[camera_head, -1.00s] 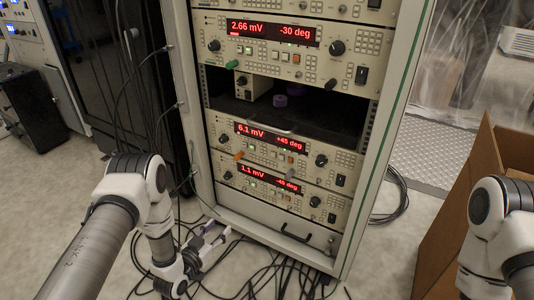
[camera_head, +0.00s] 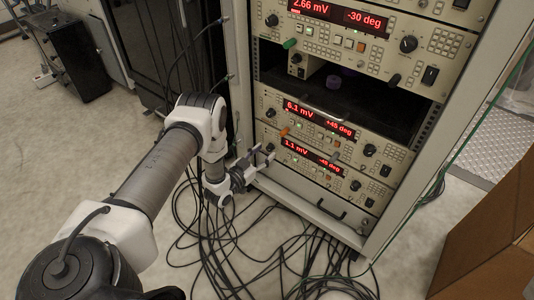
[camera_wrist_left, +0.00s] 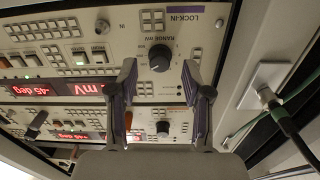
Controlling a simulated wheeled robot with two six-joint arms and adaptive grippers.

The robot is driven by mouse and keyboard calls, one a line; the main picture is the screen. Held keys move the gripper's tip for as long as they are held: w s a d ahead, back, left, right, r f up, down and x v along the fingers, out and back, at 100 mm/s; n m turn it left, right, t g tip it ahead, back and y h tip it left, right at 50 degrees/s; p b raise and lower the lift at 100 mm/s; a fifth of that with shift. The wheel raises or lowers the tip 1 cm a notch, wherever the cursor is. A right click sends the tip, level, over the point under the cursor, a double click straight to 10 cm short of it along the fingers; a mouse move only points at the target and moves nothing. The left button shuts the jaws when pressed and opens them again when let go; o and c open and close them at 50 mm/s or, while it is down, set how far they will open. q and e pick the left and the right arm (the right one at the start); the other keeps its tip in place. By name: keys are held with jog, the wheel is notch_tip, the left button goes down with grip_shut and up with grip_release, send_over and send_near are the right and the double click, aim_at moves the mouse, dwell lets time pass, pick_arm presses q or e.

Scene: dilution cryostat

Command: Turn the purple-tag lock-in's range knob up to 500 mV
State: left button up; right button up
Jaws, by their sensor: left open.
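The lowest lock-in (camera_head: 313,160) in the rack shows 1.1 mV and -45 deg in red. In the left wrist view its panel fills the upper part, with a purple tag (camera_wrist_left: 185,10) beside the word LOCK-IN. Its dark round range knob (camera_wrist_left: 160,57), labelled RANGE mV, lies between my fingertips in the picture. I cannot read its pointer or tell whether the fingers touch it. My left gripper (camera_head: 264,153) is open, its fingers (camera_wrist_left: 159,72) either side of the knob in the wrist view. My right gripper is out of view.
Another lock-in (camera_head: 325,122), showing 6.1 mV, sits directly above. Loose black cables (camera_head: 240,250) cover the floor below my left arm. A cardboard box (camera_head: 490,225) stands right of the rack.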

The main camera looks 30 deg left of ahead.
pick_arm(q)
jog(key=shift+w+f, duration=0.15)
jog(key=shift+w, duration=0.55)
jog(key=shift+w+d, duration=0.1)
jog(key=shift+w, duration=0.2)
grip_shut()
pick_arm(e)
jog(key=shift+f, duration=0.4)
pick_arm(q)
jog(key=shift+r, duration=0.2)
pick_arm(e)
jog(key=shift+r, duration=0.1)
